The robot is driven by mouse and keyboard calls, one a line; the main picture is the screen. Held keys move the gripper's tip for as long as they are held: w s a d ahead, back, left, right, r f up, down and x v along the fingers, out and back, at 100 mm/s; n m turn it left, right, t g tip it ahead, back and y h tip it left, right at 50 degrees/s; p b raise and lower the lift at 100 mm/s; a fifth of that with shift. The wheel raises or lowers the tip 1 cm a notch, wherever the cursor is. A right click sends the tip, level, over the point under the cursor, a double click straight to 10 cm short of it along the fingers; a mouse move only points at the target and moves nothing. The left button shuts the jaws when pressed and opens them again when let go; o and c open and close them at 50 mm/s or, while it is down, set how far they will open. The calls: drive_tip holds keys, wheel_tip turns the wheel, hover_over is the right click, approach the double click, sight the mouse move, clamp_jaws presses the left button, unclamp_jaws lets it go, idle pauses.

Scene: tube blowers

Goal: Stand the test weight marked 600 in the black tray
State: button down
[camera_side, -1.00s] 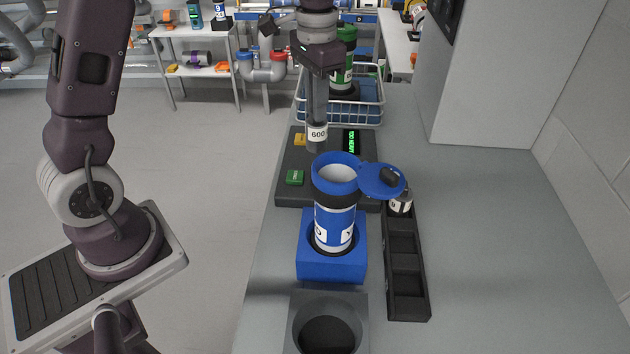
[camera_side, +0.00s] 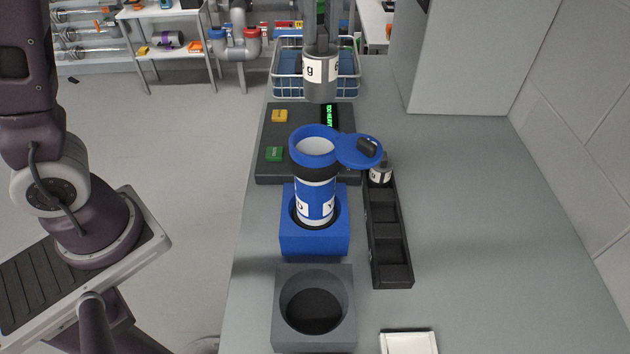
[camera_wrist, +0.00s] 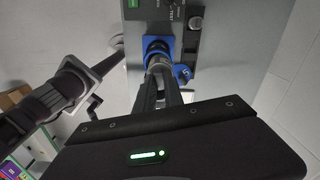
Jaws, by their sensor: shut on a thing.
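My gripper (camera_side: 320,45) is shut on a grey cylindrical test weight (camera_side: 320,88) with a white label band. Only a "g" and part of another mark show on its label now. The weight hangs upright, high above the bench behind the blue tube. In the wrist view the fingers (camera_wrist: 160,85) close on the weight (camera_wrist: 158,64). The black tray (camera_side: 391,280) lies on the bench right of the blue tube, in a row of compartments. Another small weight (camera_side: 380,174) stands in its far compartment; the nearer compartments look empty.
A blue tube (camera_side: 316,200) with its lid (camera_side: 350,151) swung open stands in a blue holder (camera_side: 313,241), between the held weight and the tray's near part. A dark scale (camera_side: 275,170) lies behind, a grey holed block (camera_side: 315,338) in front. Bench right of the tray is clear.

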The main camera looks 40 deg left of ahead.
sight(316, 136)
drive_tip(key=s+r+m, duration=0.1)
drive_tip(key=d+r+m, duration=0.1)
drive_tip(key=shift+s+r+m, duration=0.1)
drive_tip(key=shift+s+m, duration=0.2)
drive_tip(key=shift+s, duration=0.1)
wheel_tip(316, 136, down, 18)
drive_tip(key=shift+r, duration=0.15)
drive_tip(key=c, duration=1.5)
unclamp_jaws()
drive_tip(key=shift+o, duration=0.2)
